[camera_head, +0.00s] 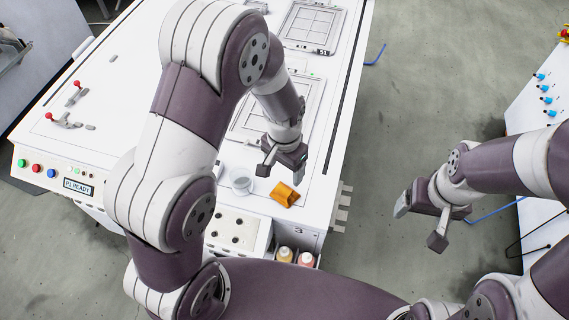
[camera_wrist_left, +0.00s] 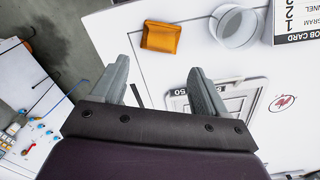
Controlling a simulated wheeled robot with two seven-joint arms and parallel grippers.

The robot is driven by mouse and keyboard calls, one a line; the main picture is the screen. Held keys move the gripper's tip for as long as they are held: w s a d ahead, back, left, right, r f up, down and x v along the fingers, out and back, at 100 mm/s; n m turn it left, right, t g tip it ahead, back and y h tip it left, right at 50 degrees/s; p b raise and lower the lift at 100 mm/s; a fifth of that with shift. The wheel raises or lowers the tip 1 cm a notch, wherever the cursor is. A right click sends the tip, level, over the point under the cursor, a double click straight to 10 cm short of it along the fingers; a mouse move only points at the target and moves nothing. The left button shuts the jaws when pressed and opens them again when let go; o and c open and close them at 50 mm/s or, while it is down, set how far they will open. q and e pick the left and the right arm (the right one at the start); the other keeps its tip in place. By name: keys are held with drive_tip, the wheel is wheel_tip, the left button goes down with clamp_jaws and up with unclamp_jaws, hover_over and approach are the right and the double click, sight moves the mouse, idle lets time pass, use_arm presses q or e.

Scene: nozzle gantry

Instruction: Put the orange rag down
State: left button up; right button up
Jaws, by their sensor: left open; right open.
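The orange rag (camera_head: 285,194) lies folded on the white table top near its front right corner. It also shows in the left wrist view (camera_wrist_left: 161,37), beyond the fingers and apart from them. My left gripper (camera_head: 281,172) is open and empty, a little above the table and just behind the rag. Its two spread fingers show in the left wrist view (camera_wrist_left: 160,85) with nothing between them. My right gripper (camera_head: 420,222) is open and empty over the floor, to the right of the table.
A clear round cup (camera_head: 242,185) stands left of the rag. Framed plates (camera_head: 312,27) lie farther back on the table. Several bottles (camera_head: 284,254) sit low at the front by a white holed block (camera_head: 236,232). Another bench (camera_head: 540,125) with blue knobs stands at the right.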

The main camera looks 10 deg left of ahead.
use_arm(q)
drive_tip(key=s+a+r+n+t, duration=0.1)
drive_tip(key=s+a+r+n, duration=0.3)
drive_tip(key=s+a+r, duration=0.3)
drive_tip(key=shift+s+a+r+n, duration=0.2)
drive_tip(key=shift+s+r+n, duration=0.1)
drive_tip(key=shift+s+r, duration=0.55)
drive_tip(key=shift+w+f, duration=0.1)
